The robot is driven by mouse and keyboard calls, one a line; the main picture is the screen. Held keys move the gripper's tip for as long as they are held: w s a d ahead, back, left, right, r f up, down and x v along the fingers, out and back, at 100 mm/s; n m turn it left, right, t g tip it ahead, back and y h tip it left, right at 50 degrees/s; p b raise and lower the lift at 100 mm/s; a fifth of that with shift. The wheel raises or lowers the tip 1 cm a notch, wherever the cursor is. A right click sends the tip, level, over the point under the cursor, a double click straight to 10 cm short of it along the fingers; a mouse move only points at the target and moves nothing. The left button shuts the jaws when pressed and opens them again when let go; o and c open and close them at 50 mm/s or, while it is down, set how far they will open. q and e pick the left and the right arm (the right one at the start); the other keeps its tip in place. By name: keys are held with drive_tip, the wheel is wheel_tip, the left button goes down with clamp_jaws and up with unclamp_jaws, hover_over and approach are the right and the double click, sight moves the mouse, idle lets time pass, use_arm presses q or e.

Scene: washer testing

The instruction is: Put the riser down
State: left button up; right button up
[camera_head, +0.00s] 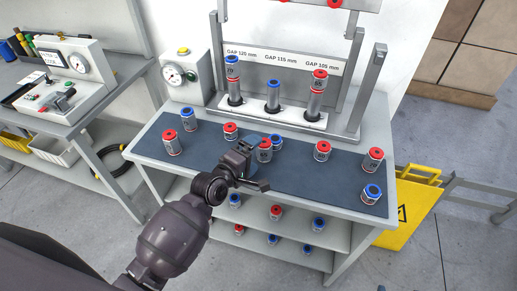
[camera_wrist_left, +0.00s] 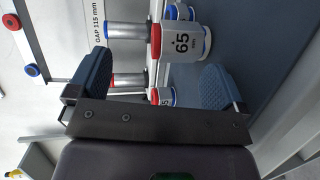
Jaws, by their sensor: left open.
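A riser with a red top (camera_head: 264,150) stands on the dark mat of the bench, partly hidden behind my left gripper. In the left wrist view, a grey riser marked 65 (camera_wrist_left: 182,43), with a red end and a blue end, shows beyond the fingers. My left gripper (camera_head: 252,172) is over the front middle of the mat. Its two blue fingertips (camera_wrist_left: 157,85) are wide apart, with nothing gripped between them. Whether a finger touches the riser cannot be told. My right gripper is not in view.
More red- and blue-topped risers stand on the mat (camera_head: 207,152), several close to the gripper. Behind it, a test stand (camera_head: 290,117) has three gap positions holding risers. A gauge box (camera_head: 180,77) is at its left. Lower shelves hold more risers. A yellow sign (camera_head: 405,213) stands at the right.

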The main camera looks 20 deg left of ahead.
use_arm(q)
drive_tip(key=v, duration=0.8)
drive_tip(key=s+a+f+m+g+y, duration=0.1)
drive_tip(key=s+a+f+m+y, duration=0.2)
drive_tip(key=s+f+m, duration=0.3)
drive_tip(key=s+a+f+m+g+y, duration=0.2)
drive_tip(key=s+a+f+m+y, duration=0.1)
drive_tip(key=s+a+f+m, duration=0.3)
drive_tip(key=s+m, duration=0.2)
drive_tip(key=s, duration=0.2)
drive_tip(key=shift+a+f+m, duration=0.15)
drive_tip(key=shift+a+m, duration=0.15)
drive_tip(key=shift+s, duration=0.1)
